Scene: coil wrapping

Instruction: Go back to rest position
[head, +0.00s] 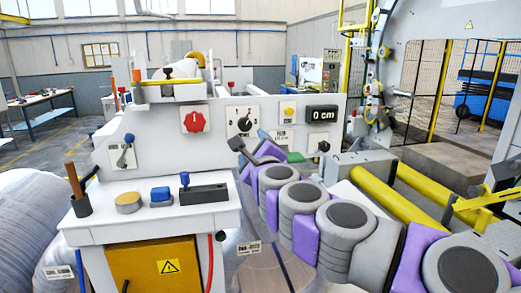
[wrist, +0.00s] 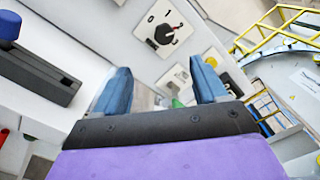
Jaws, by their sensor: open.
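My gripper (head: 256,147) is at the end of my extended purple-and-grey arm, in front of the lower part of the white control panel (head: 150,140). It is below the black rotary switch (head: 244,123). In the wrist view my gripper (wrist: 161,86) has its two blue fingers spread apart, with nothing held between them. The rotary switch (wrist: 165,34) shows beyond the fingers, with marks 0 and 1. A green part (wrist: 177,103) is partly hidden behind the gripper's dark base. I cannot tell whether the fingertips touch the panel.
A white side table (head: 150,215) holds small tools at left. Yellow rollers (head: 385,190) lie close to my arm at right. Wrapped coils (head: 25,225) stand at far left.

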